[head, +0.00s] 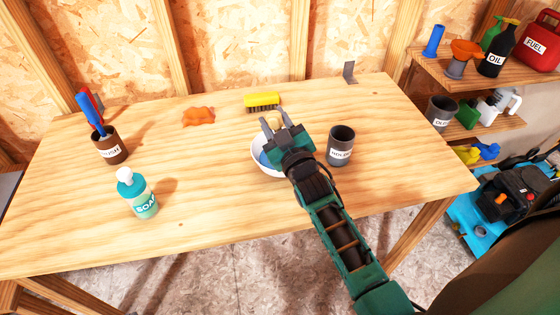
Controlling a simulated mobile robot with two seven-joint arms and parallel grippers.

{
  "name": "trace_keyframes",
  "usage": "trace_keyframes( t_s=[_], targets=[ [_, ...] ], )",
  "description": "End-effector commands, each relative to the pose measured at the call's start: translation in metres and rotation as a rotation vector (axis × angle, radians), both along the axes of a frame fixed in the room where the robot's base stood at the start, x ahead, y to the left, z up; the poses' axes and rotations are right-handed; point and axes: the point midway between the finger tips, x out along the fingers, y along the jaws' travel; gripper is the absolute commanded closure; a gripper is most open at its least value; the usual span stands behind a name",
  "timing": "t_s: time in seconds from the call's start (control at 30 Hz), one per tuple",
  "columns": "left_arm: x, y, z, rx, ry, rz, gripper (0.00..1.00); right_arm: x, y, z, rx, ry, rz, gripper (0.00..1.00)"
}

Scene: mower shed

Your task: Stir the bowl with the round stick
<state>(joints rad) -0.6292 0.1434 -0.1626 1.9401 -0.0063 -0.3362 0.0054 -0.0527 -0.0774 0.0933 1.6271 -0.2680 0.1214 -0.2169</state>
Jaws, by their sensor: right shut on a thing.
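My left gripper is not in view.
A dark labelled cup (341,148) stands close right of the bowl. A yellow brush (262,100) and orange cloth (198,116) lie behind. A soap bottle (138,195) and brown cup with tools (110,148) stand left. The table's front middle is clear.

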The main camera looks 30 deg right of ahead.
Motion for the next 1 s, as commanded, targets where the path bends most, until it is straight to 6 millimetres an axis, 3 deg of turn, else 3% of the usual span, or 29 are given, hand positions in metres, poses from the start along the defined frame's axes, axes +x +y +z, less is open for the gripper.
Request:
trace_keyframes(
  t_s=[0.6,1.0],
  targets=[
    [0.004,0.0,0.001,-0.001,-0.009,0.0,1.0,0.005,-0.001,-0.002,0.003,0.005,-0.006,1.0],
    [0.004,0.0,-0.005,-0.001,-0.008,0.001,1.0,0.019,0.007,0.001,0.006,-0.002,-0.006,1.0]
  ],
)
